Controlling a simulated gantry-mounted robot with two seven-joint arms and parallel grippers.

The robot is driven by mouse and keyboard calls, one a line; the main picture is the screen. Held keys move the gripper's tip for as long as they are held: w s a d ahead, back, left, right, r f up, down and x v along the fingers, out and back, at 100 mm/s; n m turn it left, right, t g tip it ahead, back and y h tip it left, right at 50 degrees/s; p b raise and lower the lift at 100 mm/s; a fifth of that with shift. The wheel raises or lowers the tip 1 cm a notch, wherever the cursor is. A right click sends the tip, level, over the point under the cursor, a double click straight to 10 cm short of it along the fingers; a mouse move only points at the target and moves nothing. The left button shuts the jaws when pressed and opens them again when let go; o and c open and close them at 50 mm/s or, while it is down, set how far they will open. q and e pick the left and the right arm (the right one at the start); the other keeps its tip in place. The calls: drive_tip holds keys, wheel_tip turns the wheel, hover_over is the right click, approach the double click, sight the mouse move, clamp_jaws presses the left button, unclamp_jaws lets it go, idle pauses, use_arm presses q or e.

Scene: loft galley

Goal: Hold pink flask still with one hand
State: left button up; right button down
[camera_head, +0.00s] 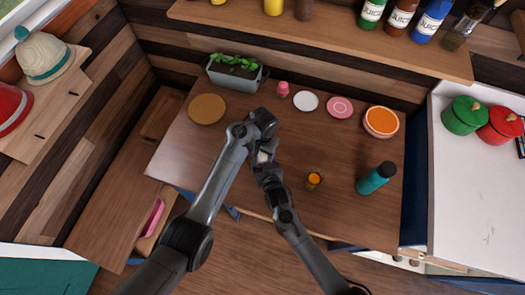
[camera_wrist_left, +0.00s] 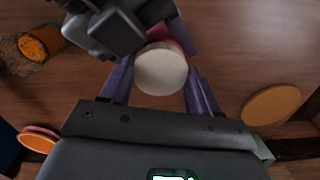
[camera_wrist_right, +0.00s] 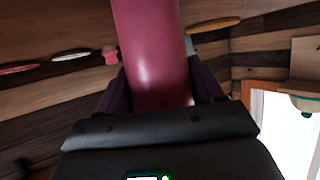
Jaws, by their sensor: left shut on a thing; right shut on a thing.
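The pink flask (camera_wrist_right: 155,55) stands between the fingers of my right gripper (camera_wrist_right: 150,92) in the right wrist view, and they are shut on its body. In the left wrist view the flask's round cream lid (camera_wrist_left: 161,70) faces the camera, with pink body (camera_wrist_left: 181,36) behind it. My left gripper (camera_wrist_left: 160,88) has its fingers on both sides of the lid end and is shut on the flask. In the head view both grippers meet over the table, left (camera_head: 265,148) and right (camera_head: 266,170), and hide most of the flask. Whether its base touches the table cannot be told.
On the wooden table (camera_head: 215,150) are a teal bottle (camera_head: 374,179), an orange-filled glass (camera_head: 314,180), a round cork mat (camera_head: 207,109), a small pink bottle (camera_head: 283,89), plates (camera_head: 340,107), an orange-topped bowl (camera_head: 381,121) and a planter (camera_head: 234,74).

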use_arm(q)
drive_tip(key=o, duration=1.2)
drive_tip(key=shift+c, duration=0.2)
drive_tip(key=shift+r, duration=2.25)
drive_tip(key=shift+c, duration=0.4)
drive_tip(key=n, duration=0.1)
drive_tip(key=r+n, duration=0.1)
drive_tip(key=shift+w+r+n, duration=0.1)
drive_tip(key=shift+r+n, duration=0.15)
drive_tip(key=shift+n, duration=0.15)
wheel_tip(320, 180, up, 2)
drive_tip(key=n, duration=0.3)
drive_tip(key=shift+n, duration=0.4)
